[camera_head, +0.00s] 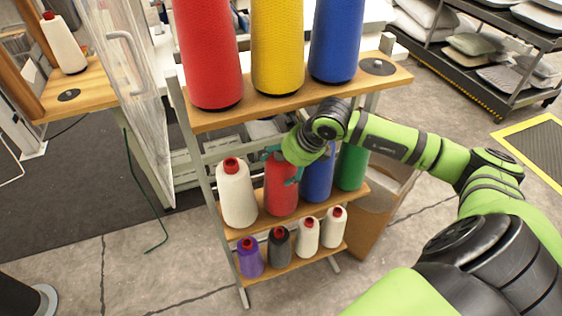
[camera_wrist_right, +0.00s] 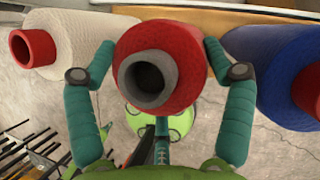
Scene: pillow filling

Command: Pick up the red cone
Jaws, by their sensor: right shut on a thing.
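The red cone (camera_head: 281,187) stands on the middle shelf of the rack in the head view, between a white cone (camera_head: 237,193) and a blue cone (camera_head: 317,179). My right gripper (camera_head: 284,168) is at its upper part, with teal fingers on both sides. In the right wrist view the red cone (camera_wrist_right: 160,62) with its grey core sits between the fingers of my right gripper (camera_wrist_right: 158,75), which is shut on it. The white cone (camera_wrist_right: 80,38) is on the left there, and the blue cone (camera_wrist_right: 275,65) on the right. My left gripper is not in view.
A green cone (camera_head: 351,167) stands right of the blue one, partly behind my arm. Large red (camera_head: 210,50), yellow (camera_head: 277,45) and blue (camera_head: 337,40) cones stand on the top shelf (camera_head: 260,106). Small cones stand on the bottom shelf (camera_head: 300,261). A clear panel (camera_head: 130,80) is at left.

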